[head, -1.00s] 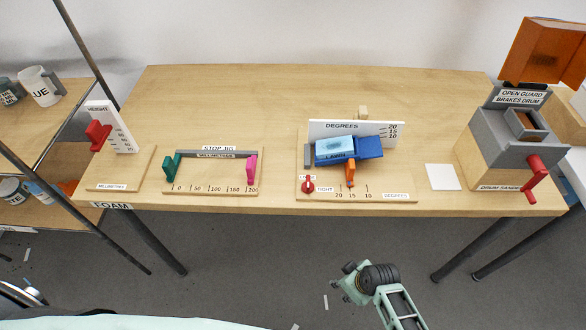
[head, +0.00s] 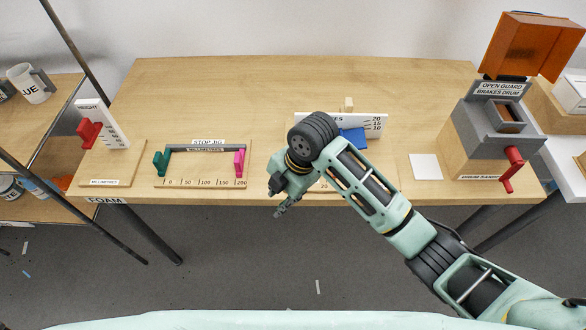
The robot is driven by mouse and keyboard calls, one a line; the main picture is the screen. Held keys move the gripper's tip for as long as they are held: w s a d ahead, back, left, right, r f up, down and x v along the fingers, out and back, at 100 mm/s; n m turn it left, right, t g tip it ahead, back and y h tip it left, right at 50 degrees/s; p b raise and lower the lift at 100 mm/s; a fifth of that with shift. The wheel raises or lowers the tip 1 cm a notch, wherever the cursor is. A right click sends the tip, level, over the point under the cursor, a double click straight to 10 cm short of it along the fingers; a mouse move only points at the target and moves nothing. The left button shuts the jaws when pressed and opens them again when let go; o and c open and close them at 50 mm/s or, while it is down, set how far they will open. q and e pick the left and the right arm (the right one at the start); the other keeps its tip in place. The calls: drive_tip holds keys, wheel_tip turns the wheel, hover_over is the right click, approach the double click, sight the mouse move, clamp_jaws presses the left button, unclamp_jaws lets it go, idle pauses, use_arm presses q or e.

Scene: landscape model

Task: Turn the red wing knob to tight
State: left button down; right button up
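My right arm reaches in from the lower right, and its gripper (head: 280,207) is at the front edge of the table by the degrees jig. The fingers are small and seen from the side, so I cannot tell whether they are open or shut. The red wing knob is hidden behind my gripper and wrist, and so is its "TIGHT" label. I cannot tell whether the gripper touches the knob. Of the degrees jig, the white scale board (head: 375,122) and part of the blue block (head: 353,137) show above my arm. My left gripper is not in view.
The stop jig (head: 206,148) stands left of my gripper, with green and pink stops. The height gauge (head: 105,125) is farther left. A white card (head: 425,167) and the drum sander (head: 492,135) with its red handle are at the right. The table (head: 240,85) behind is clear.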

drive_tip(key=w+d+r+n+h, duration=0.1)
drive_tip(key=w+r+n, duration=0.1)
drive_tip(key=w+d+r+n+h, duration=0.1)
drive_tip(key=w+r+n, duration=0.1)
drive_tip(key=w+n, duration=0.1)
drive_tip(key=w+d+r+n+h, duration=0.1)
drive_tip(key=w+r+n, duration=0.1)
drive_tip(key=r+n, duration=0.1)
drive_tip(key=shift+w+r, duration=0.1)
drive_tip(key=shift+w, duration=0.1)
drive_tip(key=shift+w+d+n, duration=0.1)
drive_tip(key=shift+n, duration=0.2)
drive_tip(key=shift+f, duration=0.35)
wheel_tip(320, 180, down, 7)
drive_tip(key=shift+r+p, duration=0.1)
drive_tip(key=shift+p, duration=0.65)
drive_tip(key=shift+c, duration=0.4)
clamp_jaws()
